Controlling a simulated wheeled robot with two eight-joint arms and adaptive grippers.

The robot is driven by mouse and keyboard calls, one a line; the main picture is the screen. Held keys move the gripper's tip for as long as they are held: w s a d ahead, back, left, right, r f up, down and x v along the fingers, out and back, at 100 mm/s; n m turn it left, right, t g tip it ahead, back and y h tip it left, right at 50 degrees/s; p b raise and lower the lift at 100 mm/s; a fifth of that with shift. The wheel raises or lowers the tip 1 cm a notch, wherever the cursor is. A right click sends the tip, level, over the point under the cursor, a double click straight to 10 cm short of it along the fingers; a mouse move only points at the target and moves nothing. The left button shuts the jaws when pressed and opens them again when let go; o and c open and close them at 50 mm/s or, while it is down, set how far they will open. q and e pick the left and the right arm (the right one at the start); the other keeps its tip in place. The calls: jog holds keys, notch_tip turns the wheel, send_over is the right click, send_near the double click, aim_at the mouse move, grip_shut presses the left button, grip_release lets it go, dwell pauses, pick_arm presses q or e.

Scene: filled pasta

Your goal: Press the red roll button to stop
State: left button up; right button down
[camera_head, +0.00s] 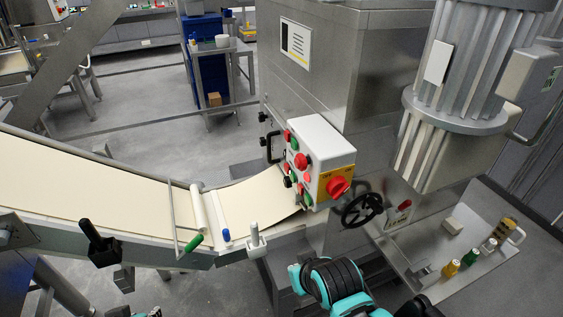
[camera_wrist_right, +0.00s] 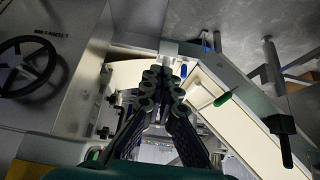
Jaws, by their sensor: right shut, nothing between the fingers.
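The white control box (camera_head: 322,143) is on the machine's front in the head view. Its face carries several red and green buttons, among them a red button (camera_head: 302,160) on the left part. A larger red knob (camera_head: 337,187) sits on a yellow plate at its right. I cannot read which button is marked for the roll. My right gripper (camera_wrist_right: 164,78) is shut and empty in the right wrist view, its black fingers together. My right arm (camera_head: 335,285) is below the box in the head view, apart from it. Only small pieces of my left arm show at the bottom edge.
A conveyor with a pale dough sheet (camera_head: 90,180) runs in from the left. A black handwheel (camera_head: 362,209) is below and right of the box. A finned motor (camera_head: 460,100) stands at upper right. A side tray (camera_head: 415,255) holds small bottles.

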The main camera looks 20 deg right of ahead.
pick_arm(q)
jog(key=shift+o, duration=0.7)
pick_arm(e)
jog(key=w+d+r+n+h+p, duration=0.1)
jog(key=w+r+n+h, duration=0.15)
jog(key=w+n, duration=0.4)
jog(key=w+d+r+n+h+p, duration=0.1)
jog(key=w+r+n+h, duration=0.1)
jog(key=w+n+h, duration=0.4)
pick_arm(q)
notch_tip(320, 180, up, 3)
jog(key=shift+r+p, duration=0.1)
jog(key=shift+p, duration=0.45)
pick_arm(e)
jog(key=w+a+r+n+t+h, duration=0.2)
jog(key=w+a+r+n+t, duration=0.2)
jog(key=w+a+n, duration=0.3)
jog(key=w+a+r, duration=0.1)
jog(key=w, duration=0.4)
jog(key=shift+r+t+h, duration=0.15)
jog(key=shift+t+h, duration=0.2)
jog(key=shift+t, duration=0.05)
jog(key=shift+w+n, duration=0.1)
jog(key=shift+n, duration=0.15)
